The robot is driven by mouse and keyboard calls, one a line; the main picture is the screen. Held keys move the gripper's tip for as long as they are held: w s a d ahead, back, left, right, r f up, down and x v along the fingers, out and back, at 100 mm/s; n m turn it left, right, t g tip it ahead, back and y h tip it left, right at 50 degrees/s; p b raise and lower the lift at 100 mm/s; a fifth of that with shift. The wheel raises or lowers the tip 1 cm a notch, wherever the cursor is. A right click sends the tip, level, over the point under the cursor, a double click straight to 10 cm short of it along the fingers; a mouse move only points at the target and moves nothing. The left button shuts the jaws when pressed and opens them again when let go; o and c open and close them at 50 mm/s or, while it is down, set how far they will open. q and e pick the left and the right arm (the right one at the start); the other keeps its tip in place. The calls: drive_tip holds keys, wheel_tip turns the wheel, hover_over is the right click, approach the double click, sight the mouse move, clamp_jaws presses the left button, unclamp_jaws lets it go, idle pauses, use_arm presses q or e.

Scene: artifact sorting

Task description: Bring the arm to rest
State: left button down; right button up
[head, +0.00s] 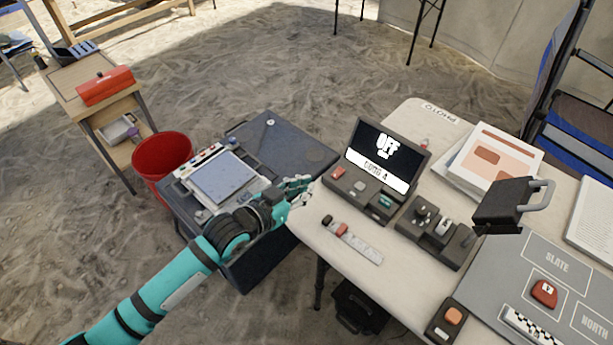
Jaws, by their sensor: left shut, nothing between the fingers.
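My left arm (165,292) is teal with black joints and reaches in from the bottom left. Its gripper (303,186) is shut and empty. It is over the gap between the dark case table and the left edge of the white table, close to that edge; whether it touches anything I cannot tell. My right gripper is not in view.
A dark case (305,152) carries a square device (222,180). A red bucket (160,155) stands left.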

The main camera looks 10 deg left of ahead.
use_arm(q)
drive_tip(key=shift+n+g+y, duration=0.4)
drive_tip(key=shift+y, duration=0.4)
drive_tip(key=s, duration=0.1)
drive_tip(key=s+f, duration=0.2)
drive_tip(key=shift+s+a, duration=0.3)
drive_tip(key=shift+a, duration=0.05)
drive_tip(key=s+a+f+n+g+y, duration=0.2)
drive_tip(key=s+a+g+y, duration=0.15)
drive_tip(key=s+a, duration=0.55)
drive_tip(key=s+a+f+n+g+y, duration=0.3)
drive_tip(key=s+a+g, duration=0.15)
drive_tip(key=s, duration=0.85)
wheel_tip(320, 180, down, 26)
drive_tip(key=s, duration=0.2)
drive_tip(key=s+a+f+m+g, duration=0.1)
drive_tip(key=s+a+f+g, duration=0.1)
drive_tip(key=s+f, duration=1.4)
drive_tip(key=shift+a, duration=0.55)
drive_tip(key=shift+y, duration=0.25)
